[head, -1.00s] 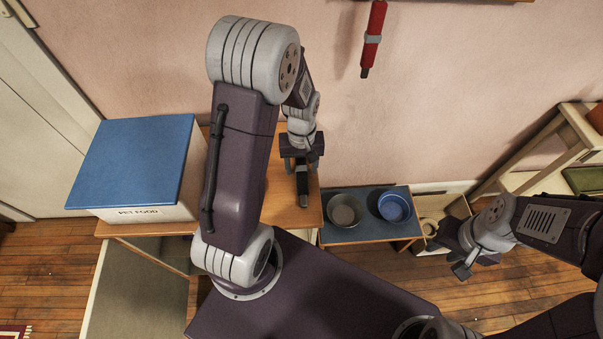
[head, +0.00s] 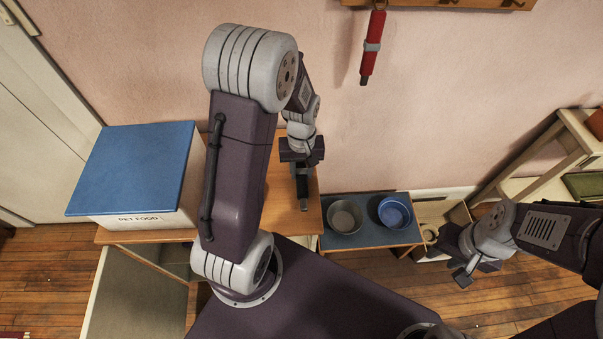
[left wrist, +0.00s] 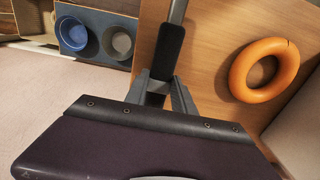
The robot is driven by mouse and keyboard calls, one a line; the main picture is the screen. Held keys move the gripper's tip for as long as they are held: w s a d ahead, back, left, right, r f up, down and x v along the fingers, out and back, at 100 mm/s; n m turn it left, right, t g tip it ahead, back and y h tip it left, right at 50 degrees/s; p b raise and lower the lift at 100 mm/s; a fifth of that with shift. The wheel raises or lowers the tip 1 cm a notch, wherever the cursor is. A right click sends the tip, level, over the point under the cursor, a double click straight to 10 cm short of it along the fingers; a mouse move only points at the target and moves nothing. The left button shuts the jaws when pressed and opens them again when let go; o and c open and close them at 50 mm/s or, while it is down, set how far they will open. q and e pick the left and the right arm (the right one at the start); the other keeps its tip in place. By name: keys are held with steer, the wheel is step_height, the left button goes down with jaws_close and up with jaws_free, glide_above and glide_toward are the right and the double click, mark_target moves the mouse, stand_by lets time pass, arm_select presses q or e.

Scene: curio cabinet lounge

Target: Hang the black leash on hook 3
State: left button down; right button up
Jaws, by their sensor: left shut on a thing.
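My left gripper (head: 302,172) is over the wooden table and shut on the black leash (head: 303,192), which points down below the fingers. In the left wrist view the black leash (left wrist: 170,52) shows between my left fingers (left wrist: 162,92), with a grey part at its far end. Whether it touches the table is unclear. The wooden hook rack (head: 440,4) is cut off by the top edge of the head view; a few hooks show but no numbers can be read. My right gripper (head: 475,272) is empty, its fingers apart, at the right.
A red leash (head: 372,50) hangs from the rack. A pet food box (head: 135,175) with a blue lid stands on the wooden table (head: 285,215). An orange ring (left wrist: 264,70) lies there too. A grey bowl (head: 344,217) and a blue bowl (head: 394,212) sit on a low blue-topped stand.

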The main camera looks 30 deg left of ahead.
arm_select(q)
step_height(320, 180, up, 2)
steer(key=shift+r, duration=0.15)
steer(key=s+d+r+p, duration=0.2)
steer(key=s+d+r, duration=0.4)
steer(key=s, duration=0.4)
steer(key=shift+r, duration=0.45)
steer(key=c, duration=2)
jaws_free()
jaws_close()
steer(key=w+a+f+m+p, duration=0.1)
steer(key=w+m+p, duration=0.3)
steer(key=w, duration=0.6)
steer(key=shift+a+m, duration=0.6)
steer(key=shift+m, duration=0.6)
